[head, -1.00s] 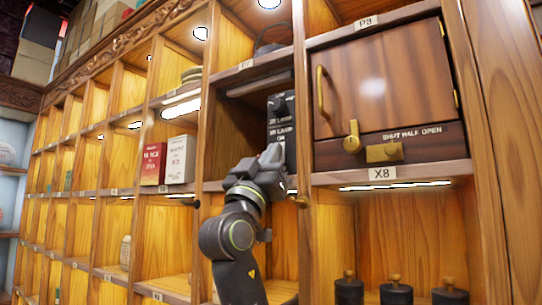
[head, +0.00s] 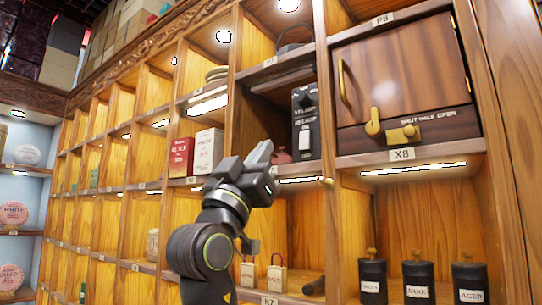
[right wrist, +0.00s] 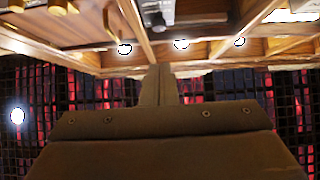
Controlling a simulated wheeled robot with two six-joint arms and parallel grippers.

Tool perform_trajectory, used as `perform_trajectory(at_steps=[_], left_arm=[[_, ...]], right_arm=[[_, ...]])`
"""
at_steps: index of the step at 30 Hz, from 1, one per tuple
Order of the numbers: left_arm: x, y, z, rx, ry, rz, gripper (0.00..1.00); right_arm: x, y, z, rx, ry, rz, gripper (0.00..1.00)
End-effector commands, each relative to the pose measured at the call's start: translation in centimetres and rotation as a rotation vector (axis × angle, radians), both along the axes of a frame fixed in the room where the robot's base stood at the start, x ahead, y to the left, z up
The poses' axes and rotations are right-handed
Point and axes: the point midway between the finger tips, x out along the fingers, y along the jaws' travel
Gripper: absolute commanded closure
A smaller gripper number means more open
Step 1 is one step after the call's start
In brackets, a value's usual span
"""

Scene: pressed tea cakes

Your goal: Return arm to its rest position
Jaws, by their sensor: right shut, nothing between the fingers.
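My right gripper (head: 262,160) is shut and empty, in front of the wooden shelf wall (head: 333,205). It is raised and points up and to the right, just left of and below a black switch box (head: 306,128) in an open compartment. In the right wrist view the shut fingers (right wrist: 160,80) point toward shelf undersides and small round lamps, with nothing between them. My left gripper is not in view.
A brown cabinet door (head: 400,75) with brass handle and latch (head: 374,124) is at upper right. Red and white boxes (head: 205,152) stand left. Below are black canisters (head: 418,282) and small tags or padlocks (head: 277,274). Pink round cakes (head: 14,214) sit far left.

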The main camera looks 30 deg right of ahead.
Motion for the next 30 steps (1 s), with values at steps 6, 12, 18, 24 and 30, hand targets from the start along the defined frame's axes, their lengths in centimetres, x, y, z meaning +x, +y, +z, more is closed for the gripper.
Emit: perform_trajectory(at_steps=[6, 12, 18, 24, 30], left_arm=[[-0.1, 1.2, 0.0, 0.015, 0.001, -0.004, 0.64], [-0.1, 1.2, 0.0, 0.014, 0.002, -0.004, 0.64], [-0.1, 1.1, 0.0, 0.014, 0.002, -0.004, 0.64], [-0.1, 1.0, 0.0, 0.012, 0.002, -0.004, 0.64], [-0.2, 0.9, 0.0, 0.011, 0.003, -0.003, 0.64]], right_arm=[[-0.1, 0.2, -0.1, 0.0, 0.0, -0.001, 1.0], [-0.1, 0.2, -0.1, 0.0, 0.0, -0.001, 1.0], [0.0, 0.1, -0.2, 0.0, 0.002, 0.0, 1.0], [2.9, -0.9, -4.4, 0.027, 0.086, 0.036, 1.0], [8.4, -3.3, -15.7, 0.111, 0.301, 0.127, 1.0]])
